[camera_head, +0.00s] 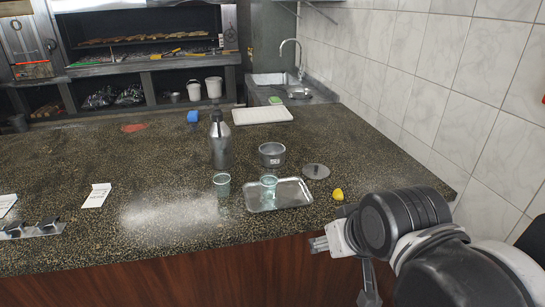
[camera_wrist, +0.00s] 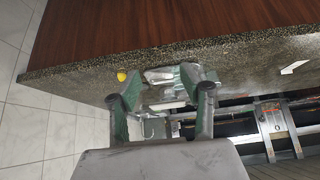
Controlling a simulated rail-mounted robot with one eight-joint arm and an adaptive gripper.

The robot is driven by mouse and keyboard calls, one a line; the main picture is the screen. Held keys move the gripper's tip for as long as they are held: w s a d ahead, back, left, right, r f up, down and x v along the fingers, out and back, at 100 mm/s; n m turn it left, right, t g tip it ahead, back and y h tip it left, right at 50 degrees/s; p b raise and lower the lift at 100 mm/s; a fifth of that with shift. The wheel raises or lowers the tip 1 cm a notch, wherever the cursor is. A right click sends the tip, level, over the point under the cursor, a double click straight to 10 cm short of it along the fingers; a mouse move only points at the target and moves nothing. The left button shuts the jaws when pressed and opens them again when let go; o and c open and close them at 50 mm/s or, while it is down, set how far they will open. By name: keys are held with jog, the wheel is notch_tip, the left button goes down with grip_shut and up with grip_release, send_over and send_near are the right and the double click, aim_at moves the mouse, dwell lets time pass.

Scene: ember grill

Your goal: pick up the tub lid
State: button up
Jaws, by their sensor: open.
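The tub lid, a grey round disc with a small knob (camera_head: 315,171), lies flat on the speckled counter in the head view. The open grey tub (camera_head: 271,154) stands to its left and a little behind. My gripper (camera_wrist: 161,96) is open and empty in the wrist view, its two green-grey fingers spread apart. In the head view my arm is at the lower right, in front of the counter's edge and well apart from the lid. I cannot make out the lid clearly in the wrist view.
A metal tray (camera_head: 292,194) with a clear cup (camera_head: 268,184) lies in front of the lid. Another cup (camera_head: 222,184), a steel bottle (camera_head: 221,143) and a lemon (camera_head: 337,194) stand near. A white board (camera_head: 262,115) lies behind.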

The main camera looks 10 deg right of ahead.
jog(key=o, duration=1.5)
jog(key=shift+r, duration=0.1)
